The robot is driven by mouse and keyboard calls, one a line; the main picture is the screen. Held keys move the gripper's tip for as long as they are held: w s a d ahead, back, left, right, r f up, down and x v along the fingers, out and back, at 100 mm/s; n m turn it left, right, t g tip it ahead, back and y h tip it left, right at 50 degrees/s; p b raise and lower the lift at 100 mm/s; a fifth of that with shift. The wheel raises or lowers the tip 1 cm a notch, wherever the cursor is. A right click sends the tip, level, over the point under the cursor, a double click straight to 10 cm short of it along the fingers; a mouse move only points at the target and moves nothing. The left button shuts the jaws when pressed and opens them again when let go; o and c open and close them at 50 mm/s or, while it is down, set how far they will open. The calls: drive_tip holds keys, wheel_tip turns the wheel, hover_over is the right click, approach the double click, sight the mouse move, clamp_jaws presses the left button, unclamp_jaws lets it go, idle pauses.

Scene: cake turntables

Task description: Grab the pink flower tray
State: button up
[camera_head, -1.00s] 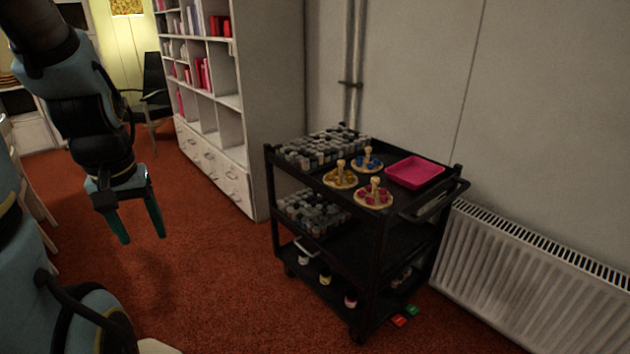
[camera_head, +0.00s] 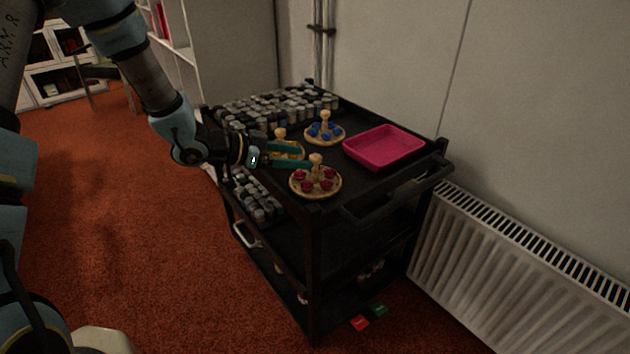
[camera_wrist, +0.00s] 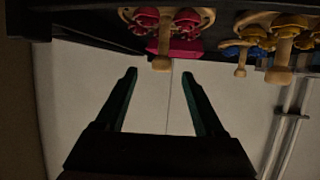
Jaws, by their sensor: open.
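The pink flower tray (camera_head: 316,187) is a round wooden disc with pink-red flowers and an upright pale knob, at the near corner of the black cart's top. In the wrist view, which looks upside down, this tray (camera_wrist: 162,45) hangs at the top with its knob between and beyond my fingertips. My gripper (camera_head: 308,156) is open, its green fingers level and pointing at the knob from the left. It also shows in the wrist view (camera_wrist: 160,75) with nothing held.
A yellow flower tray (camera_head: 291,152) is partly hidden behind my fingers. A blue flower tray (camera_head: 324,133) stands farther back. A pink rectangular bin (camera_head: 385,148) is to the right. Several jars (camera_head: 275,108) fill the back left. A radiator (camera_head: 510,265) stands right of the cart (camera_head: 367,188).

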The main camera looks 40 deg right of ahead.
sight(325, 171)
drive_tip(key=p+x, duration=0.1)
drive_tip(key=x, duration=0.7)
drive_tip(key=shift+w+d+f, duration=0.15)
drive_tip(key=shift+d+f, duration=0.05)
drive_tip(key=shift+f, duration=0.05)
drive_tip(key=shift+c, duration=0.3)
clamp_jaws()
